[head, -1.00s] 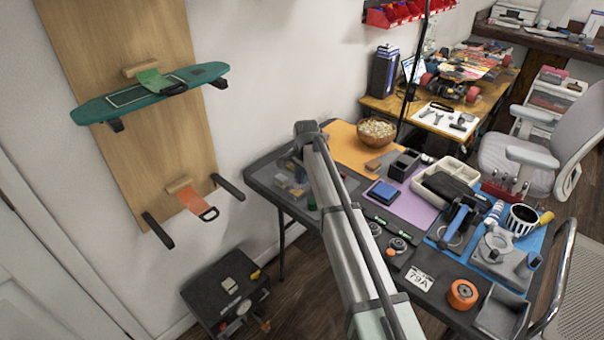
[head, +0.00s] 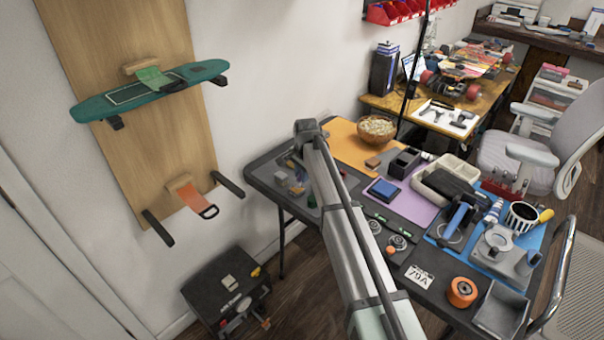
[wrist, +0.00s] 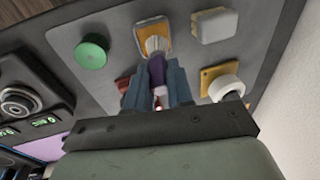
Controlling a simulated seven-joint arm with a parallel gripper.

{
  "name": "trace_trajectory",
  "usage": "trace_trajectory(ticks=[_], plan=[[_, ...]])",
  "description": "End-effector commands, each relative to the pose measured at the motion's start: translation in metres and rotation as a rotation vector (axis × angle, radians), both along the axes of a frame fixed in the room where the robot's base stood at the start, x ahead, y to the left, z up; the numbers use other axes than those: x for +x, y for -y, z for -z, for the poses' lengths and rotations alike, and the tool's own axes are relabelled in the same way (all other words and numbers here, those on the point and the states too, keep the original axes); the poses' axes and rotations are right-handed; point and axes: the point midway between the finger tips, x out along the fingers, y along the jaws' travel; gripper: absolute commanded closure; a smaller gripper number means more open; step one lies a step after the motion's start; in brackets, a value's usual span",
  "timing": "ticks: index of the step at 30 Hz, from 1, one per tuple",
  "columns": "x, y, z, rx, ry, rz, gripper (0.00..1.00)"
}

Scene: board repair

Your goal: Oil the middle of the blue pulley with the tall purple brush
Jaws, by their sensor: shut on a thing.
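In the wrist view my gripper (wrist: 158,92) is shut on the tall purple brush (wrist: 157,70). The brush stands between the blue-grey fingers, with its pale grey end pointing away from my gripper. That end overlaps an orange block (wrist: 165,27) on the grey mat; I cannot tell whether it touches. I cannot make out the blue pulley for certain in either view. In the head view my arm covers my gripper and the brush.
Around the brush in the wrist view are a green round part (wrist: 91,52), a pale block (wrist: 214,25), a yellow block with a white ring (wrist: 222,84) and a red piece (wrist: 122,84). In the head view, a wooden bowl (head: 376,138) stands behind my arm.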

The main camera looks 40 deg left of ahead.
Motion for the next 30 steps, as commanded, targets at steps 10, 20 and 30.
trace_trajectory(ticks=[10, 20, 30], plan=[[0.0000, 0.0000, 0.0036, 0.000, 0.000, 0.000, 1.00], [0.0000, 0.0000, 0.0067, 0.000, 0.000, 0.000, 1.00], [-0.0001, 0.0000, 0.0088, 0.000, 0.000, 0.000, 1.00]])
